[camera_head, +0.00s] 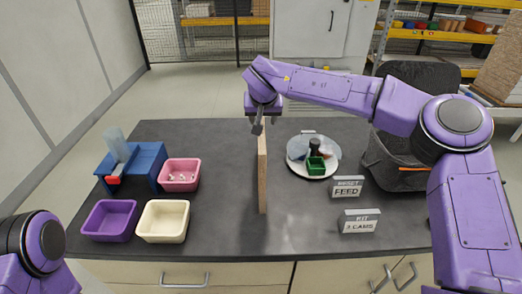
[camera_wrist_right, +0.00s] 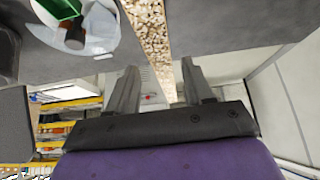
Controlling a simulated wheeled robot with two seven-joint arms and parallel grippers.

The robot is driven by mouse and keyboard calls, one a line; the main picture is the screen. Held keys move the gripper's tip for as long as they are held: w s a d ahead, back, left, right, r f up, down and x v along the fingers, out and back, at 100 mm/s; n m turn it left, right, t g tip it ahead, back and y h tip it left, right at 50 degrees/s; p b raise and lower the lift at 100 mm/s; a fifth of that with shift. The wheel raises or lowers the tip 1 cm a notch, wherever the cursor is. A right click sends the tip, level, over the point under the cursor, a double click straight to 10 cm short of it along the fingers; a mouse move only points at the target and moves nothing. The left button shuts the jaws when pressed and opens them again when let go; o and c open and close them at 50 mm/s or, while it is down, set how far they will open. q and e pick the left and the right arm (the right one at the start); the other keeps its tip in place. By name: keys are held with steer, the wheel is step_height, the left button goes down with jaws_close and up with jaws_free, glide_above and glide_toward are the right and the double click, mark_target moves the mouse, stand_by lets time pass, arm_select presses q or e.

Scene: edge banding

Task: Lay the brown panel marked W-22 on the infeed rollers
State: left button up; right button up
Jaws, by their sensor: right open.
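A tall thin wooden panel (camera_head: 262,172) stands upright, edge-on, on the dark table in the head view; no W-22 mark shows. In the right wrist view its speckled chipboard edge (camera_wrist_right: 148,32) runs down between the finger directions. My right gripper (camera_head: 258,126) is open at the panel's upper far end. In the wrist view the gripper (camera_wrist_right: 160,70) has its two fingers spread apart, with the panel edge lying between them; I cannot tell if either finger touches it. My left arm shows only at the lower left, and its gripper is out of view. I see no infeed rollers.
Left are a blue fixture (camera_head: 146,165), a pink bin (camera_head: 179,174), a purple bin (camera_head: 110,219) and a cream bin (camera_head: 163,221). Right are a round plate (camera_head: 297,147) with a green box (camera_head: 315,165), and two small signs (camera_head: 347,187).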

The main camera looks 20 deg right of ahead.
steer(key=x, duration=0.4)
steer(key=shift+a+f+p, duration=0.25)
steer(key=shift+f+p, duration=0.1)
steer(key=shift+p, duration=0.05)
steer(key=shift+c, duration=0.9)
jaws_close()
steer(key=shift+r, duration=0.15)
